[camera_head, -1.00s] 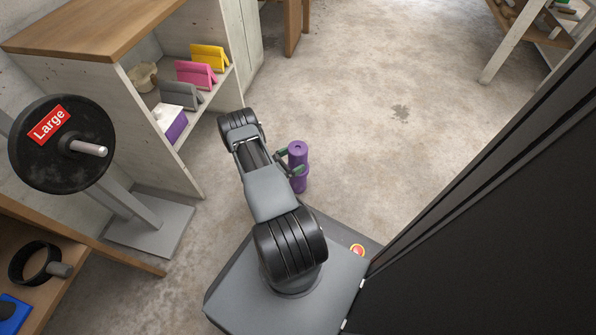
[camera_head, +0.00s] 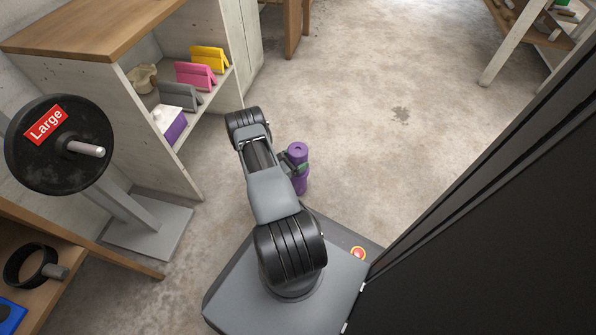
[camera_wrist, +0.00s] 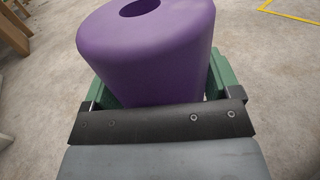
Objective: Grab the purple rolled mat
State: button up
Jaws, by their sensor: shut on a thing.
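The purple rolled mat (camera_head: 298,153) stands upright just right of my arm in the head view, its top hole showing. In the wrist view the mat (camera_wrist: 150,50) fills the upper middle, close to the camera. My gripper (camera_head: 294,166) is shut on the mat, with green fingers on either side of it. In the wrist view my gripper (camera_wrist: 158,92) has one green finger at the left and one at the right of the mat. The fingertips are hidden behind the mat, and its base is partly hidden by my arm.
A shelf unit (camera_head: 185,160) at the left holds yellow, pink and grey folded items and a purple-and-white box. A weight plate marked "Large" (camera_head: 75,160) stands on a post at the far left. A tall black surface (camera_head: 500,230) fills the right side. The floor beyond the mat is clear.

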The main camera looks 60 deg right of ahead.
jog(key=c, duration=0.5)
jog(key=shift+r, duration=0.1)
